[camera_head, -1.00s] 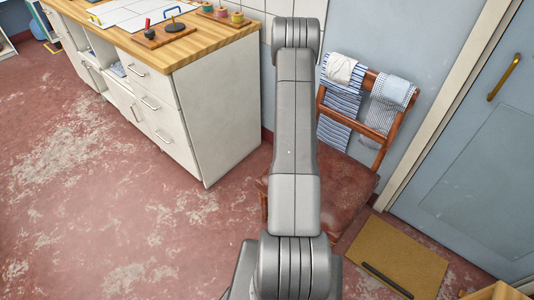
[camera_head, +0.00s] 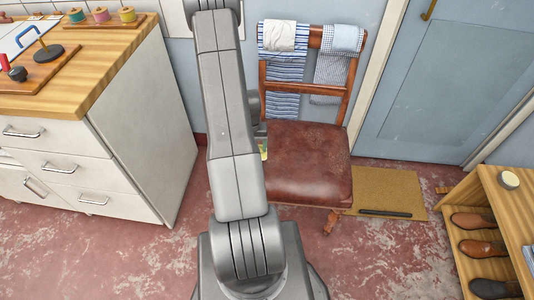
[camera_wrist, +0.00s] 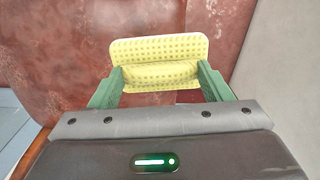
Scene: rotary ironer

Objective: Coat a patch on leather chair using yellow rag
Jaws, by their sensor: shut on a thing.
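The leather chair (camera_head: 309,165) has a worn red-brown seat and a wooden back, and stands right of my arm in the head view. Its leather (camera_wrist: 228,28) fills much of the wrist view behind the rag. My gripper (camera_wrist: 160,82) has green fingers shut on the yellow rag (camera_wrist: 160,50), a dotted cloth bunched between them. In the head view the rag (camera_head: 263,151) shows as a small yellow bit at the seat's left edge, with most of the gripper hidden by my arm. I cannot tell whether the rag touches the leather.
Striped and checked cloths (camera_head: 283,70) hang on the chair back. A white drawer cabinet (camera_head: 120,130) with a wooden top stands left. A tan mat (camera_head: 385,192) lies right of the chair. A wooden shoe rack (camera_head: 480,205) stands at the right. Floor is free in front.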

